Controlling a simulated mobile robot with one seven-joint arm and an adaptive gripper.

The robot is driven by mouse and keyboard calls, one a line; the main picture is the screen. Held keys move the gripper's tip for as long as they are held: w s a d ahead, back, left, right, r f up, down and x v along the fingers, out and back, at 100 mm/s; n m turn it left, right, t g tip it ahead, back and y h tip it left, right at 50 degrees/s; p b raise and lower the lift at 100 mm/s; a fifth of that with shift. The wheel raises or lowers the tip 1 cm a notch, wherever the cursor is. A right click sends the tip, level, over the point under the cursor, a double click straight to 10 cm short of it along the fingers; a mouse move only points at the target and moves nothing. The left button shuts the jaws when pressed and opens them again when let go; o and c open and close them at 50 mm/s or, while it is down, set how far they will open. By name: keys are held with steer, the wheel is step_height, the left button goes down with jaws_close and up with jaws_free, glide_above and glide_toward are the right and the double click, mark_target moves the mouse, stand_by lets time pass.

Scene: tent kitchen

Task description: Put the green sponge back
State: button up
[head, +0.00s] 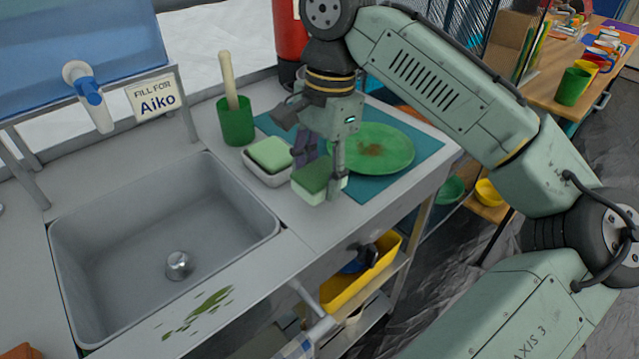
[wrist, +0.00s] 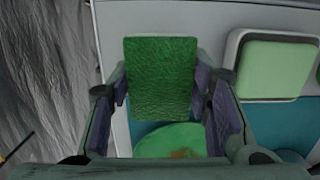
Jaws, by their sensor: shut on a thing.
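A green sponge (head: 312,180) with a dark green top and a paler lower layer is between the fingers of my gripper (head: 322,178). In the wrist view the sponge (wrist: 160,78) shows its dark rough face, with the fingers (wrist: 164,105) closed on both sides. It is over the counter, in front of the green plate; whether it touches the counter I cannot tell. A white dish (head: 251,170) holding a pale green block (head: 270,153) stands just left of it; the dish (wrist: 235,60) is at the right in the wrist view.
A green plate (head: 392,148) with a brown smear lies on a teal mat (head: 428,160). A green cup (head: 236,127) with a wooden-handled tool stands behind the dish. The sink (head: 130,262) is to the left, with a green spill (head: 200,312) on its front edge.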

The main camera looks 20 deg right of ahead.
mark_target(319, 191)
steer(key=shift+w+f, duration=0.1)
steer(key=shift+f, duration=1.7)
steer(key=shift+f, duration=0.1)
steer(key=o, duration=1)
steer(key=r, duration=0.4)
steer(key=d+r, duration=0.1)
steer(key=r, duration=0.7)
steer(key=shift+w+d+r+p, duration=0.1)
steer(key=shift+w+d+p, duration=0.1)
steer(key=shift+p, duration=0.1)
